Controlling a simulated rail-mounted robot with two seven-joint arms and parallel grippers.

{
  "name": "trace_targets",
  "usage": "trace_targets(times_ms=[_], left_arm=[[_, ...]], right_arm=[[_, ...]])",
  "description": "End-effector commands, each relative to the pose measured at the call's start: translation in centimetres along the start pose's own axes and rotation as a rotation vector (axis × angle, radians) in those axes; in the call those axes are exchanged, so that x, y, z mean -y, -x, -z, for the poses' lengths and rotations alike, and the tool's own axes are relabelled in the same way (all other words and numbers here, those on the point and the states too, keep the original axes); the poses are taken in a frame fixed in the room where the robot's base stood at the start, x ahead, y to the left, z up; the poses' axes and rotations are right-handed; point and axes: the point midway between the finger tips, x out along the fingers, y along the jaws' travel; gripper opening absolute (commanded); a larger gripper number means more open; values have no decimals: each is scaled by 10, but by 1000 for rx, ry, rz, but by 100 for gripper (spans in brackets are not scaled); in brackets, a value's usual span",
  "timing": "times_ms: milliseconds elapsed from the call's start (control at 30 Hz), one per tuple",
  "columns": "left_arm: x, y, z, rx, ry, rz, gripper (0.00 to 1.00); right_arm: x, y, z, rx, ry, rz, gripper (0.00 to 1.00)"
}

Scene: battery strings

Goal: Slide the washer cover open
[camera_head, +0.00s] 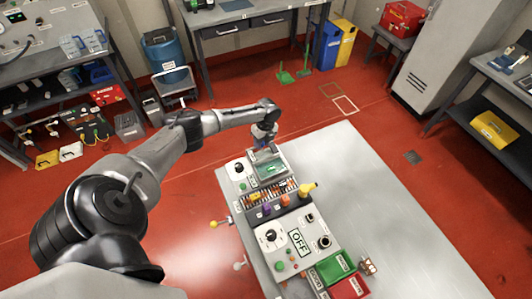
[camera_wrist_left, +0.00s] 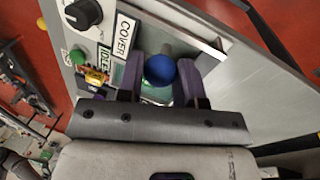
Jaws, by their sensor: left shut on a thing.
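The washer (camera_head: 270,167) is a light box with a greenish window at the far left end of the grey table. Its cover seems to be the clear greenish panel on top, and I cannot tell how far it stands open. My left gripper (camera_head: 264,145) reaches down over the washer's far edge. In the left wrist view, its purple fingers are shut on a round blue knob (camera_wrist_left: 160,70). A "COVER" label (camera_wrist_left: 124,36) and an "IDLE" label (camera_wrist_left: 104,58) lie beside the fingers. The cover below is mostly hidden by the gripper. My right gripper is not in view.
A dial (camera_head: 239,170) sits left of the washer. A rack of coloured pieces (camera_head: 270,194) and a panel marked "OFF" (camera_head: 299,241) stand nearer me. Green (camera_head: 335,266) and red (camera_head: 347,287) bins are at the front. The table's right part (camera_head: 400,220) is clear.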

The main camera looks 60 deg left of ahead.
Motion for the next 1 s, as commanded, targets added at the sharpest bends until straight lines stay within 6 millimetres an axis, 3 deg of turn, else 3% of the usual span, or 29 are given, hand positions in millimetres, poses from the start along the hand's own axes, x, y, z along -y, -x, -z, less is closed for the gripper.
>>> trace_targets(times_ms=[333,367,600,867,1000], left_arm=[[0,0,-7,6,3,4,0],[0,0,-7,7,3,4,34],[0,0,-6,4,2,3,57],[1,1,-5,3,1,3,58],[1,12,-5,3,-1,5,58]], right_arm=[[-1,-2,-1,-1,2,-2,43],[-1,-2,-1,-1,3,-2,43],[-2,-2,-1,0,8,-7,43],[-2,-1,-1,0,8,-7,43],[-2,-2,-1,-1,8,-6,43]])
